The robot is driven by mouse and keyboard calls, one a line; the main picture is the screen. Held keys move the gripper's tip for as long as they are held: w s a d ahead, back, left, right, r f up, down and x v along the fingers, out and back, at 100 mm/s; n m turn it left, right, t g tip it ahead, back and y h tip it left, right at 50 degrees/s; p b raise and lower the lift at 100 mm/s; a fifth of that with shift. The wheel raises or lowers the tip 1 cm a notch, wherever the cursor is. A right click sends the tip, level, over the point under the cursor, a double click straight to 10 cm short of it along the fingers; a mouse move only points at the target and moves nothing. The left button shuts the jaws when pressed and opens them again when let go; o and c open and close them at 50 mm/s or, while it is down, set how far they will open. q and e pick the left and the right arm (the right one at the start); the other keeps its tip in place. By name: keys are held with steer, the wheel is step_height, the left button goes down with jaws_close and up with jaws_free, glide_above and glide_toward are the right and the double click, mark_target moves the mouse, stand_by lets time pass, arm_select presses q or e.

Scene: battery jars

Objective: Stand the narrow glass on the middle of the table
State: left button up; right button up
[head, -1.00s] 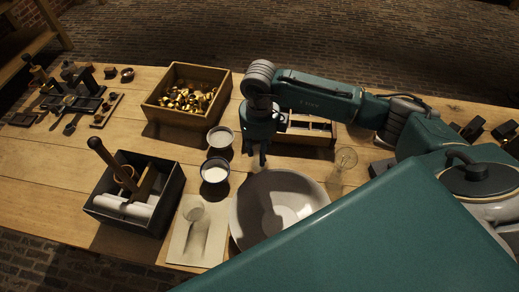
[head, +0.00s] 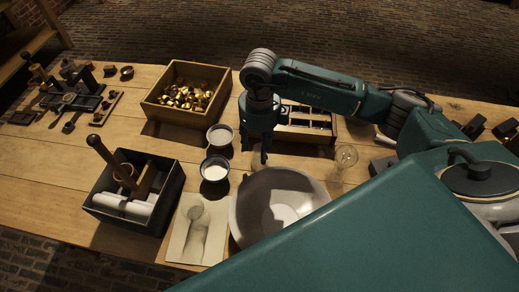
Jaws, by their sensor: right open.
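My right gripper (head: 258,156) hangs fingers-down in the head view, above the table near the far rim of a wide grey bowl (head: 312,190). It is open and nothing shows between its fingers. A clear glass (head: 346,157) stands on the table right of the gripper, beyond the bowl's right side. Another clear, faint glass shape (head: 195,213) shows on a pale sheet (head: 212,252) left of the bowl. I cannot tell which of the two is the narrow glass. My left gripper is not in view.
Two small cups with pale contents (head: 219,137) (head: 214,170) stand left of the gripper. A wooden box (head: 150,106) of brass parts, a black box (head: 108,212) with tools and a compartmented wooden tray (head: 303,138) stand around. Bare table lies between the two boxes.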

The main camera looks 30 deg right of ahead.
step_height(320, 180, up, 10)
steer(key=b, duration=0.2)
stand_by(0.5)
